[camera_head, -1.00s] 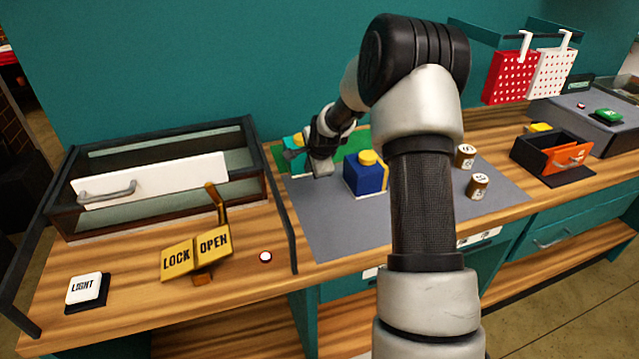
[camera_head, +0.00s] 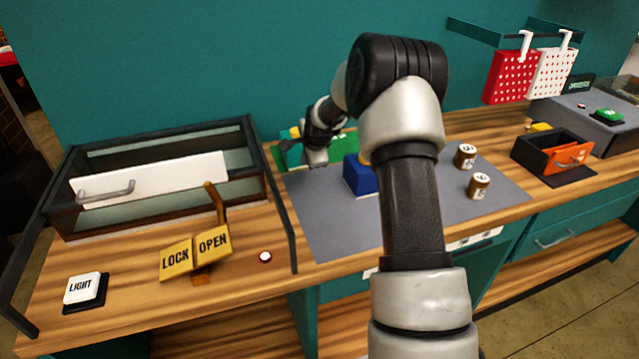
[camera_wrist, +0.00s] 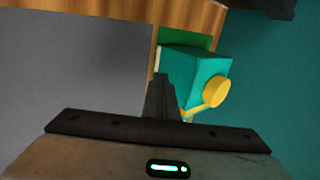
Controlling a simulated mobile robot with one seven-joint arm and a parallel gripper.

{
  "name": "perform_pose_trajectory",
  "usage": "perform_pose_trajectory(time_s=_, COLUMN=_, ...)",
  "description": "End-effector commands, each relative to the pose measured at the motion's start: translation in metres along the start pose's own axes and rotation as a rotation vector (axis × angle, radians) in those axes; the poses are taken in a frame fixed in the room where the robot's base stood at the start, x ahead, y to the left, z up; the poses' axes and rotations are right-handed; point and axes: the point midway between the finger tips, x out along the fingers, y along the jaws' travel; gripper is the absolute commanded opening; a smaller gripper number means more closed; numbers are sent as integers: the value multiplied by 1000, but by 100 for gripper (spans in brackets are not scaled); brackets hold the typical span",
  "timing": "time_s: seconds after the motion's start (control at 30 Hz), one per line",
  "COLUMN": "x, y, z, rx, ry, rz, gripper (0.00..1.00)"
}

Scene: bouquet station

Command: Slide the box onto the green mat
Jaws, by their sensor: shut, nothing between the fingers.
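A teal box with a round yellow knob (camera_wrist: 200,75) shows in the wrist view, partly over the green mat (camera_wrist: 186,38). In the head view the teal box (camera_head: 291,152) is at the left end of the green mat (camera_head: 343,143), partly hidden by my gripper. A blue box (camera_head: 360,179) stands on the grey mat to the right of my gripper, its right side hidden by my arm. My gripper (camera_head: 316,158) is shut and empty, low beside the teal box. Its fingers (camera_wrist: 161,98) appear right next to the box's near side; I cannot tell whether they touch.
The grey mat (camera_head: 325,220) is clear in front. A glass-topped case (camera_head: 160,180) with a black frame is to the left. A LOCK/OPEN lever sign (camera_head: 197,250) stands before it. The teal wall closes the back.

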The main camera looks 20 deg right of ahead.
Motion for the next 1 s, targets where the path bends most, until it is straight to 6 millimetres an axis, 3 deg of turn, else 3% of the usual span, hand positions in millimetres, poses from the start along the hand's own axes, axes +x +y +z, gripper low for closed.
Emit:
perform_pose_trajectory(time_s=0.7, x=11, y=-14, z=0, rx=1, ry=-1, rz=0, gripper=0)
perform_pose_trajectory(time_s=1.0, x=-3, y=-5, z=0, rx=1, ry=0, rz=-1, gripper=0)
